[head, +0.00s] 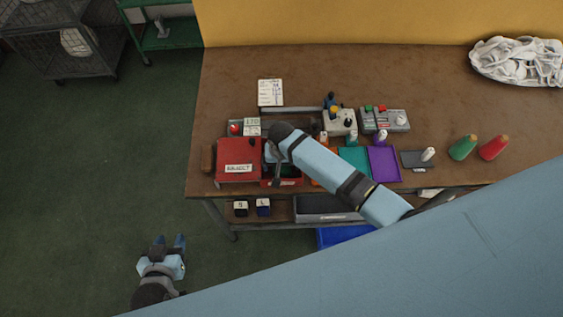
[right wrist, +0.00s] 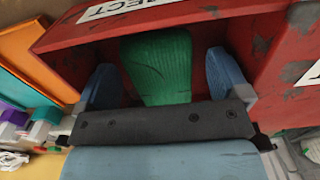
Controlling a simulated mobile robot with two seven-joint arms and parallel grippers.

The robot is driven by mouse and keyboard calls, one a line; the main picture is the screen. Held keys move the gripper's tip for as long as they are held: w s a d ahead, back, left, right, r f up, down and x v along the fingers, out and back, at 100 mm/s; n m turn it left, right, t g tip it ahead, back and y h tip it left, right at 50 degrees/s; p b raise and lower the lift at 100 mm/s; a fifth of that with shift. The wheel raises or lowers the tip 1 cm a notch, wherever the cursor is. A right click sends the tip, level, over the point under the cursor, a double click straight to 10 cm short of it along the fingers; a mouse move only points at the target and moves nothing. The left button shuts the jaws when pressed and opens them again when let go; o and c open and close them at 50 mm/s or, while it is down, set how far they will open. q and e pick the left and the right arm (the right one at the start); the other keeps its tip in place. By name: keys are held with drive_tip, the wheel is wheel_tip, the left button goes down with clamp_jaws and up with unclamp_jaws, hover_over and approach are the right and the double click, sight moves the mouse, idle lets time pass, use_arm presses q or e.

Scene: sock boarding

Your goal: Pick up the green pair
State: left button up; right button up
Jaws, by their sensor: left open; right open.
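A green item (right wrist: 157,62), probably the green pair, lies inside a red bin (right wrist: 60,40) in the right wrist view. My right gripper (right wrist: 162,82) is open, one blue finger on each side of the green item. Whether either finger touches it I cannot tell. In the head view my right gripper (head: 275,178) is down at the red bin, mostly hidden by my own arm. My left gripper (head: 174,243) is open and empty, over the floor in front of the table.
A red box (head: 238,152) with a label stands on the brown table (head: 240,85). The table's back is mostly clear.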

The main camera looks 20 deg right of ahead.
drive_tip(key=shift+f, duration=0.35)
drive_tip(key=c, duration=1)
